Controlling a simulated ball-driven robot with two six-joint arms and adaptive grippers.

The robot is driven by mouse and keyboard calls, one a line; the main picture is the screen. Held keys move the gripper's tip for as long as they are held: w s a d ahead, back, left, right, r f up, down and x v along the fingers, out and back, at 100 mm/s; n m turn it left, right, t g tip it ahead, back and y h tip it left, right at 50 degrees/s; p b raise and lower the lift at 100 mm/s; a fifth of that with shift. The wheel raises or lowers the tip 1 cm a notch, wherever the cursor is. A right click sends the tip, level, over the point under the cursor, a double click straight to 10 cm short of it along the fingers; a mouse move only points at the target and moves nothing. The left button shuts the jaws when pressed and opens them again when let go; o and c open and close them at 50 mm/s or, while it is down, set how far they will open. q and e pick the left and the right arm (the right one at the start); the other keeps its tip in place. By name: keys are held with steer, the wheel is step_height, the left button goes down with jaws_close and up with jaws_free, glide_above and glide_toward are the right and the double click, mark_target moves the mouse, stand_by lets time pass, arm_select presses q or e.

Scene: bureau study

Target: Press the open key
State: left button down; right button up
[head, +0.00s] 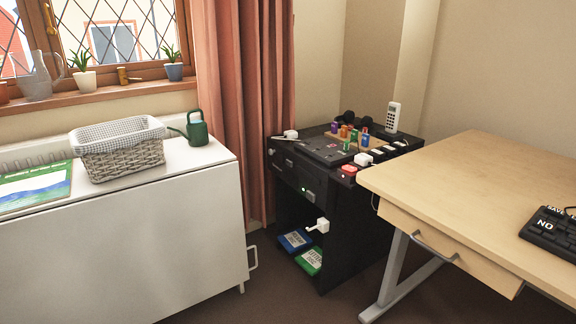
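A black keypad with large white lettering (536,236) lies on the light wooden desk (470,190) at the right edge of the head view. The picture edge cuts it off. On it I can read "NO" and, partly, "SAVE". I cannot make out a key marked open in the visible part. Neither of my grippers shows in this view.
The desk has a front drawer with a grey handle (436,246). A black cabinet (345,230) with small coloured items stands behind it. A white cabinet (150,250) at left bears a wicker basket (125,160) and green watering can (197,130). Dark floor shows between.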

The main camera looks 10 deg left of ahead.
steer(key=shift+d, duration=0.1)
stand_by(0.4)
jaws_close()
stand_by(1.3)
